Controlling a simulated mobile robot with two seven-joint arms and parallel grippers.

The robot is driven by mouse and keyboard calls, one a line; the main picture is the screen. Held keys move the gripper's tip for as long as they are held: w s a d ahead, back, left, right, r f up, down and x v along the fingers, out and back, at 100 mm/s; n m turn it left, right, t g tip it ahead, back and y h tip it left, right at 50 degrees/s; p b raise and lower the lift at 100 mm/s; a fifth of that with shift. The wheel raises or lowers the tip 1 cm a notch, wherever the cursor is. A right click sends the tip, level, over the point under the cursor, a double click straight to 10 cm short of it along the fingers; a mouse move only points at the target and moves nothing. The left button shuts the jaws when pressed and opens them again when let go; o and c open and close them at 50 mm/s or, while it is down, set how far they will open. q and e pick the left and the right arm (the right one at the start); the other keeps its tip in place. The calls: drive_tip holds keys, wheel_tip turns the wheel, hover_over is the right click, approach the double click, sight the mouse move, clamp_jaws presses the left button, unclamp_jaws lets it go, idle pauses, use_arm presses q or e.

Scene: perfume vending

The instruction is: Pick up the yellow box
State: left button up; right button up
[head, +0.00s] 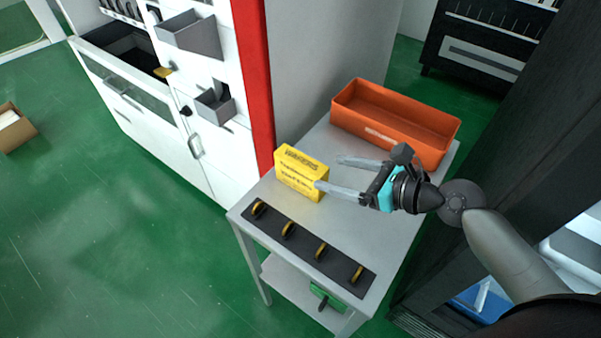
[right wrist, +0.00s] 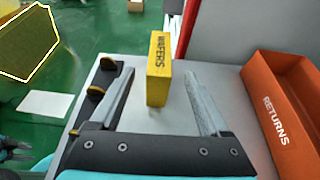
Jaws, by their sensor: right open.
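The yellow box (head: 301,172), printed with dark lettering, stands upright on the light grey table (head: 395,235) near the red edge of the white machine. In the right wrist view the yellow box (right wrist: 159,69) reads "WAFERS" and stands ahead, between the lines of my two fingers. My right gripper (head: 332,174) is open, its fingers reaching left toward the box. In the head view the near fingertip overlaps the box's right edge; I cannot tell whether it touches. The right wrist view shows the gripper (right wrist: 160,93) with nothing clamped.
An orange bin (head: 397,122) marked "RETURNS" (right wrist: 285,110) stands at the table's back right. A black strip with several yellow-and-black hooks (head: 305,247) lies along the front edge. The white machine (head: 215,140) with grey trays is left of the table. The table's right front is clear.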

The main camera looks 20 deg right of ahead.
sight(319, 169)
drive_tip(key=x, duration=0.3)
drive_tip(key=shift+w+a+f+b, duration=0.15)
drive_tip(key=shift+w+f+b, duration=0.05)
drive_tip(key=shift+w+b, duration=0.1)
drive_tip(key=shift+w+a+f, duration=0.15)
drive_tip(key=shift+w+a, duration=0.05)
drive_tip(key=b+x, duration=0.1)
drive_tip(key=x, duration=0.1)
drive_tip(key=b+x, duration=0.1)
drive_tip(key=x, duration=0.1)
drive_tip(key=shift+w+a+f, duration=0.15)
drive_tip(key=shift+f, duration=0.25)
drive_tip(key=shift+w+a, duration=0.15)
drive_tip(key=shift+w, duration=0.05)
drive_tip(key=c, duration=0.8)
use_arm(q)
drive_tip(key=shift+t, duration=0.3)
drive_tip(key=w+a+f, duration=0.2)
drive_tip(key=w+f, duration=0.1)
drive_tip(key=shift+w+a, duration=0.1)
drive_tip(key=shift+a, duration=0.15)
use_arm(e)
clamp_jaws()
